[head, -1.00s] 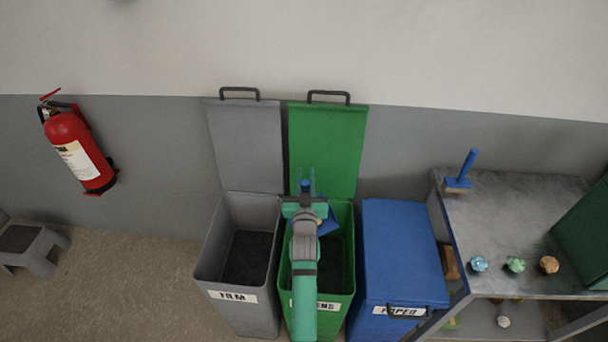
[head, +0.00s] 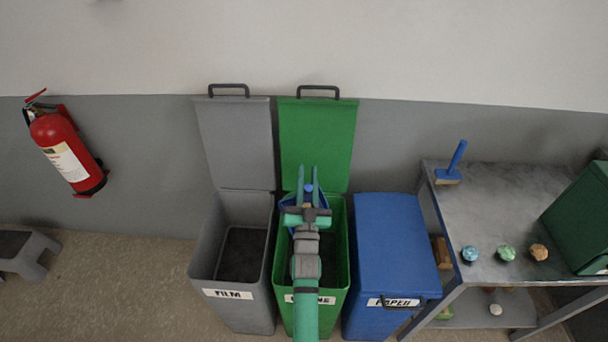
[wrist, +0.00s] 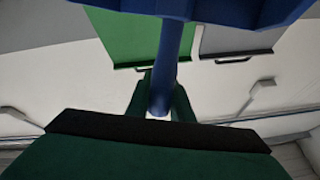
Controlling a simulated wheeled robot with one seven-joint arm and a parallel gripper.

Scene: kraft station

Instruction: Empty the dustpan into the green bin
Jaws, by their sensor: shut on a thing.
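The green bin (head: 342,240) stands between a grey and a blue bin in the head view. Its lid (head: 317,145) is open, raised against the wall. My gripper (head: 308,186) is over the bin's mouth, shut on the handle of the blue dustpan (head: 289,218). In the wrist view the blue handle runs between my green fingers (wrist: 160,97), and the pan (wrist: 225,9) shows at the top edge. My arm hides most of the dustpan and part of the bin's inside in the head view. I cannot tell whether anything is in the pan.
The grey bin (head: 232,275) is open, with its lid up. The blue bin (head: 393,245) is closed. A metal table (head: 500,210) at right holds a blue-handled brush (head: 452,165) and three crumpled balls (head: 506,253). A fire extinguisher (head: 68,150) hangs at left.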

